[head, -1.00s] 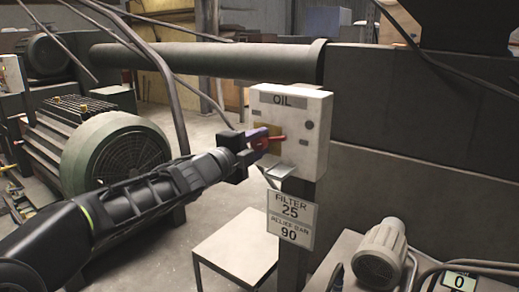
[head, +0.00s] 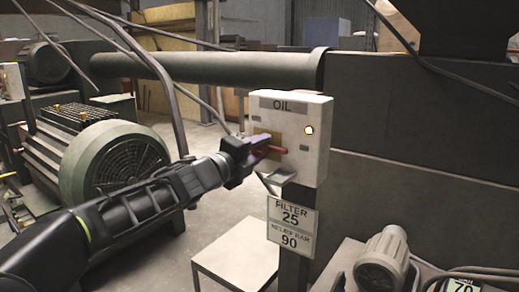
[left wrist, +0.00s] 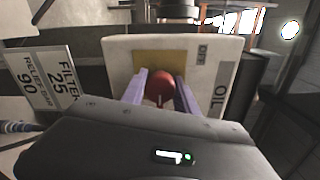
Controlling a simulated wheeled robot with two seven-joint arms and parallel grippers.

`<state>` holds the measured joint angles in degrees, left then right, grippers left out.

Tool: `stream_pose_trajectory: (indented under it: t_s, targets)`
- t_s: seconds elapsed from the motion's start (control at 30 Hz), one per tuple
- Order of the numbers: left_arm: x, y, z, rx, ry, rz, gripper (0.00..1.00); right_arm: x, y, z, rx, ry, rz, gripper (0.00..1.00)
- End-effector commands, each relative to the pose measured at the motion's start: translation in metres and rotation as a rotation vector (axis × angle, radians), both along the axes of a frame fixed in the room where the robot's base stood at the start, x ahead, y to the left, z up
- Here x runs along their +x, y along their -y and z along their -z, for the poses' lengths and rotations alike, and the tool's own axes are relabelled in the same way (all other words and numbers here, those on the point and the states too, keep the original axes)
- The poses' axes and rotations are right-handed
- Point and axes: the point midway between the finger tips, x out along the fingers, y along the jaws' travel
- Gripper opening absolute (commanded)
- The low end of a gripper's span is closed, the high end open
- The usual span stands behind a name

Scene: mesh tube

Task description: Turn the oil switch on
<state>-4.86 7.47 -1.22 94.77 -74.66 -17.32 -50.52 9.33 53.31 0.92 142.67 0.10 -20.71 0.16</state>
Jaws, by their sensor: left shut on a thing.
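The oil switch box (head: 316,155) is a pale box labelled OIL, mounted on a dark post. Its red switch handle (head: 275,149) sticks out from a yellow plate on the front. A round lamp (head: 309,130) on the box is lit white. My left gripper (head: 262,150) is at the handle, shut on it. In the left wrist view, the red handle (left wrist: 159,88) shows between the two purple fingers of my left gripper (left wrist: 160,92), in front of the yellow plate. My right gripper is not in view.
A sign reading FILTER 25 (head: 291,222) hangs below the box. A white stool or small table (head: 236,254) stands below. A large green motor (head: 115,160) is at left and a small pale motor (head: 381,262) at lower right. A thick pipe (head: 205,66) runs behind.

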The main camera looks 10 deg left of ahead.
Motion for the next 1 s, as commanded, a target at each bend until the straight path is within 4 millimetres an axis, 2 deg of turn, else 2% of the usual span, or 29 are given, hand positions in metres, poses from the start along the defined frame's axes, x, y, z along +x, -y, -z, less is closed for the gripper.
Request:
stream_pose_trajectory:
  t_s: [0.03,0.27,0.6,0.77,1.0]
  targets:
    - [0.000,0.000,0.002,0.004,-0.002,0.000,0.38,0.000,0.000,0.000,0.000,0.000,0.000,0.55]
    - [0.000,0.000,0.001,0.002,-0.002,0.000,0.57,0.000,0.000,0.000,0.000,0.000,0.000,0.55]
    - [-0.003,-0.001,0.000,0.000,0.000,0.000,0.57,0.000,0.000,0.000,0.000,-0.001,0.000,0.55]
    - [-0.019,-0.008,-0.001,0.000,0.001,-0.001,0.57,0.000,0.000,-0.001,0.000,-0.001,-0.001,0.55]
    - [-0.056,-0.023,-0.001,0.001,0.001,-0.001,0.57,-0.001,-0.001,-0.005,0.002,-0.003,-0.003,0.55]
